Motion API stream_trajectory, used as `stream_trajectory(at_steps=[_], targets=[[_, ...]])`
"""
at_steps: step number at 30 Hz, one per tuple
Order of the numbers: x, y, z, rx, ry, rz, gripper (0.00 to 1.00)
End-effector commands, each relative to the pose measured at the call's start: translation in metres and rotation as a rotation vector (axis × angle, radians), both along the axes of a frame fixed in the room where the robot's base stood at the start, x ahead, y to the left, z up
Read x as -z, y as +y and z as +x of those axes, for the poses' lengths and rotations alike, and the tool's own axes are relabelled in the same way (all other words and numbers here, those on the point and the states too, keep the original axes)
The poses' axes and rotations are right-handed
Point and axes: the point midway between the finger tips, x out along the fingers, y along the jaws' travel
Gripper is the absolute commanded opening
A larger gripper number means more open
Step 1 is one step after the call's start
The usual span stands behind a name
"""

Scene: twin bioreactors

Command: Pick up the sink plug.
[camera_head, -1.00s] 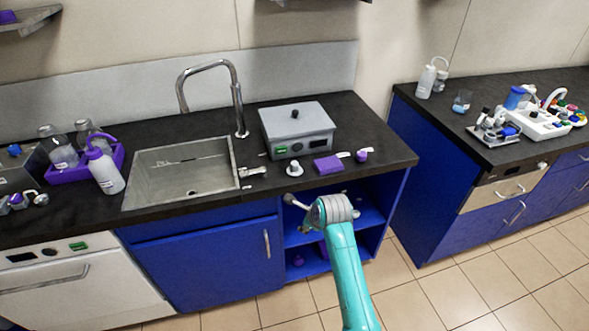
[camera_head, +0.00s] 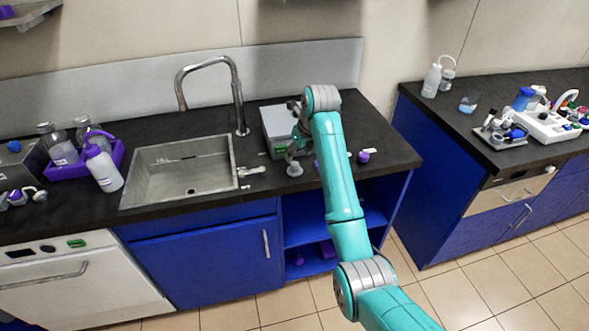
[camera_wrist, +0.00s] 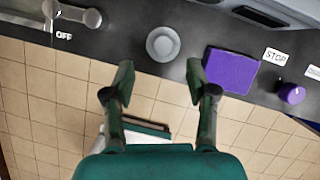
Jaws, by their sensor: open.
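The sink plug (camera_head: 294,169), a small pale grey round piece with a knob on top, stands on the black counter right of the sink. In the wrist view the plug (camera_wrist: 163,43) appears as a grey disc with a raised centre, just beyond the gap between my fingers. My gripper (camera_wrist: 160,82) is open and empty, with its two green fingertips apart and pointing toward the counter. In the head view my gripper (camera_head: 294,150) is near the plug, partly hidden by my arm. No contact with the plug shows.
The steel sink (camera_head: 128,186) and a metal lever (camera_wrist: 75,15) lie left of the plug. A purple sponge (camera_wrist: 231,71) and purple knob (camera_wrist: 291,93) are to its right. A grey box (camera_head: 274,123) stands behind, partly covered by my arm. The counter's front edge is close.

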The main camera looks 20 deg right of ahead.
Motion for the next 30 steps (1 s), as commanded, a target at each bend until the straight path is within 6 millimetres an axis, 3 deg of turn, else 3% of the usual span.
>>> stream_trajectory(at_steps=[21, 30], targets=[[0.070, 0.005, 0.029, -0.001, -0.001, -0.001, 0.57], [0.074, 0.005, 0.030, -0.001, -0.003, -0.001, 0.57]])
